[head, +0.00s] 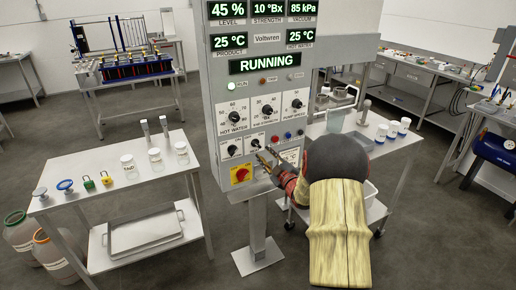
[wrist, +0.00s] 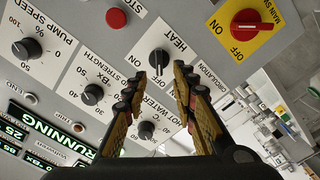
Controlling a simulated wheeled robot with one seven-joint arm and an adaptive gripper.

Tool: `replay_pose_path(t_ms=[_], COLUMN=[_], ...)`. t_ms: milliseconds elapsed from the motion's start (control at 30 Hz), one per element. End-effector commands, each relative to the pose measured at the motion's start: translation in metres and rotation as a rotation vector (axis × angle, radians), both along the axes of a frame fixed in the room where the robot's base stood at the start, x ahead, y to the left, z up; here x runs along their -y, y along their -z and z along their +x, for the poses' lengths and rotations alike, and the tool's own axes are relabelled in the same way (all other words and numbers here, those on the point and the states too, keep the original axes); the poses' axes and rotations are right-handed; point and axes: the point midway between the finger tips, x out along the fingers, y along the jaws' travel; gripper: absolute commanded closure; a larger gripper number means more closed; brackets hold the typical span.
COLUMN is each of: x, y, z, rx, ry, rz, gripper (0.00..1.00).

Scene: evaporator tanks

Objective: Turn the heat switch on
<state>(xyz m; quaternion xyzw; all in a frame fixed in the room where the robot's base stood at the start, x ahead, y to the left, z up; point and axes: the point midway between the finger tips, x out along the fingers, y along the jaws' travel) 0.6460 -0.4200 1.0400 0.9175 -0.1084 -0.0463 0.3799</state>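The heat switch is a black rotary knob (wrist: 158,60) on a white plate marked HEAT, seen upside down in the wrist view. In the head view it is the right knob (head: 255,143) of the lower pair on the grey panel. In the head view my gripper (head: 264,157) is just below the knob. The circulation switch (head: 232,150) is left of it.
The red main switch (head: 240,174) on a yellow plate is below left of my gripper; it also shows in the wrist view (wrist: 245,25). Push buttons (head: 288,135) lie to the right. The display (head: 265,64) reads RUNNING. A side table (head: 110,185) with jars stands left.

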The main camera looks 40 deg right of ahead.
Motion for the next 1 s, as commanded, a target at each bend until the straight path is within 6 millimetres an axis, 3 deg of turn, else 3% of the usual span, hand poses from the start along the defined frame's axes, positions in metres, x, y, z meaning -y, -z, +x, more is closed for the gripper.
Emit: replay_pose_path(t_ms=[500,867,1000], x=[0.015,0.017,0.017], y=[0.001,-0.001,-0.001], z=[0.066,0.073,0.073], rx=[0.003,0.003,0.002], ry=[-0.001,0.0,-0.001], rz=[-0.001,-0.001,0.0], gripper=[0.73,0.73,0.79])
